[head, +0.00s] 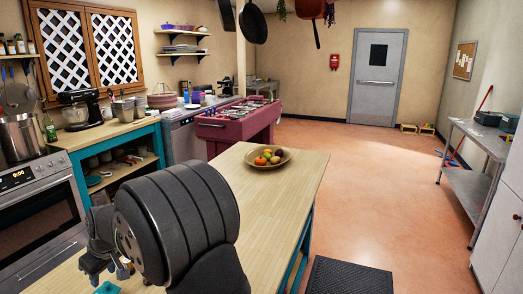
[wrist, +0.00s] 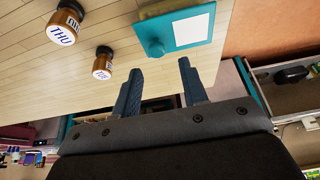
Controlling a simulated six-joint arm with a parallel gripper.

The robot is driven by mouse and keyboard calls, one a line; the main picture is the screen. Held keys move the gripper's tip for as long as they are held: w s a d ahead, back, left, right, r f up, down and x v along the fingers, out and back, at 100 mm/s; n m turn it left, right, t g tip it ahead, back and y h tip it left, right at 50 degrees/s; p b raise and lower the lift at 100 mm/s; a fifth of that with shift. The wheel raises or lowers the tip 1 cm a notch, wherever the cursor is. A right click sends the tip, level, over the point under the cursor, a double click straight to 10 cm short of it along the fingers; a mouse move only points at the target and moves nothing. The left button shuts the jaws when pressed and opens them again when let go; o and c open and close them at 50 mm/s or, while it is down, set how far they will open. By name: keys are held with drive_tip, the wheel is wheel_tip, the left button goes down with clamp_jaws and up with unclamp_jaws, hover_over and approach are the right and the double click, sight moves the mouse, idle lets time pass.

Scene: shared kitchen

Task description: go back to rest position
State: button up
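My gripper (wrist: 160,65) shows in the wrist view with its two dark blue fingers spread apart and nothing between them. In the head view my gripper (head: 107,263) is at the lower left, above the near end of the wooden table (head: 270,205), partly hidden by my dark rounded arm link. No separate object marks the rest position.
In the wrist view, two brown jars with white day labels, one reading THU (wrist: 63,28) and the other (wrist: 103,65), stand near a teal item with a white panel (wrist: 180,30). A fruit bowl (head: 254,163) sits farther along the table. Open floor lies right.

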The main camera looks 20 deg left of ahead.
drive_tip(key=shift+a+r, duration=0.1)
drive_tip(key=shift+r, duration=0.85)
drive_tip(key=w+d+r, duration=0.7)
drive_tip(key=d, duration=0.2)
drive_tip(key=w+a+f, duration=0.4)
drive_tip(key=a+f, duration=0.1)
drive_tip(key=a, duration=0.6)
drive_tip(key=s+a+f, duration=0.4)
drive_tip(key=a, duration=0.1)
drive_tip(key=s+a+f, duration=0.2)
drive_tip(key=shift+s+a, duration=0.3)
drive_tip(key=shift+s, duration=0.05)
drive_tip(key=shift+o, duration=0.4)
